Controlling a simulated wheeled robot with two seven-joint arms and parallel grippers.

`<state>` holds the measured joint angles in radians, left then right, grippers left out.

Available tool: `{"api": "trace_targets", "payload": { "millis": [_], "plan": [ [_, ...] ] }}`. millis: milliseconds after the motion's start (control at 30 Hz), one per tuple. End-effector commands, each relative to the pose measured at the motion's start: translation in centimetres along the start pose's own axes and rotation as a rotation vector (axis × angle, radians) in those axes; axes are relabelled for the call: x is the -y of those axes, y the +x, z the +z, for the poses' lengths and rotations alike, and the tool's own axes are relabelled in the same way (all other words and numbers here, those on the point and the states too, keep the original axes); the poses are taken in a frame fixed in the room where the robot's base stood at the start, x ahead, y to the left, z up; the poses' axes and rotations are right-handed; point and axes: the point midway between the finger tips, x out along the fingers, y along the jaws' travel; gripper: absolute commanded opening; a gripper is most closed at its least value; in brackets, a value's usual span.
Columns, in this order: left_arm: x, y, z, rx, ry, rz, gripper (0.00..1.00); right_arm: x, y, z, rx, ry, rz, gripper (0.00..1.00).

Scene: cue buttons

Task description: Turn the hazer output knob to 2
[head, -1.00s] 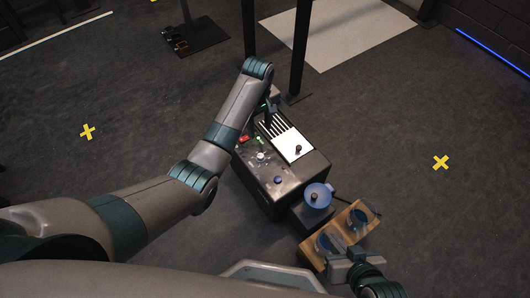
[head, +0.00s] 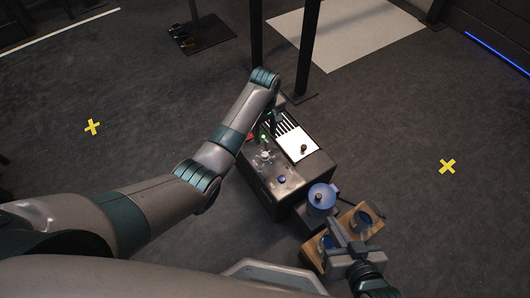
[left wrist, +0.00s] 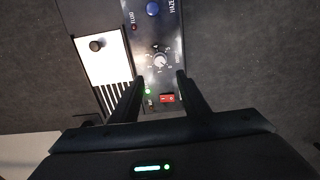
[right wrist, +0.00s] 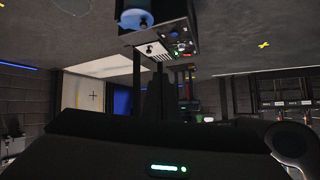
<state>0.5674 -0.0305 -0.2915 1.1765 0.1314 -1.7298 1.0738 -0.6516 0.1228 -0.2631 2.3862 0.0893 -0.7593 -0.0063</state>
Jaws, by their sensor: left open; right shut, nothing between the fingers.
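The hazer output knob (left wrist: 160,59) is a small pale knob with a numbered dial on the dark control panel of the hazer box (head: 275,190). It also shows in the head view (head: 265,156). Its exact setting is too small to read. My left gripper (left wrist: 156,82) is open above the panel, its fingers pointing toward the knob. The knob appears between and just beyond the fingertips, with no contact visible. My right gripper (head: 335,232) is shut and empty, over the wooden block at the lower right.
On the panel are a red switch (left wrist: 167,98), a green light (left wrist: 148,91) and a blue button (left wrist: 152,8). A white plate with a black knob (left wrist: 97,45) lies beside it. Black posts rise behind.

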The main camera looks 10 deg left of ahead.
Motion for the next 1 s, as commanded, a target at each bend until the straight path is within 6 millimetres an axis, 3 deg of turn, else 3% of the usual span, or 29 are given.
{"api": "trace_targets", "payload": {
  "millis": [467, 1000],
  "plan": [
    [0.0, 6.0, 0.0, 0.001, 0.0, -0.001, 0.41, 1.9, -0.1, -6.0, -0.345, -0.037, -0.032, 0.0],
    [0.0, 11.0, 0.0, 0.0, 0.0, -0.001, 0.41, 4.3, -3.5, -11.6, -0.719, -0.062, -0.072, 0.0]
  ]
}}
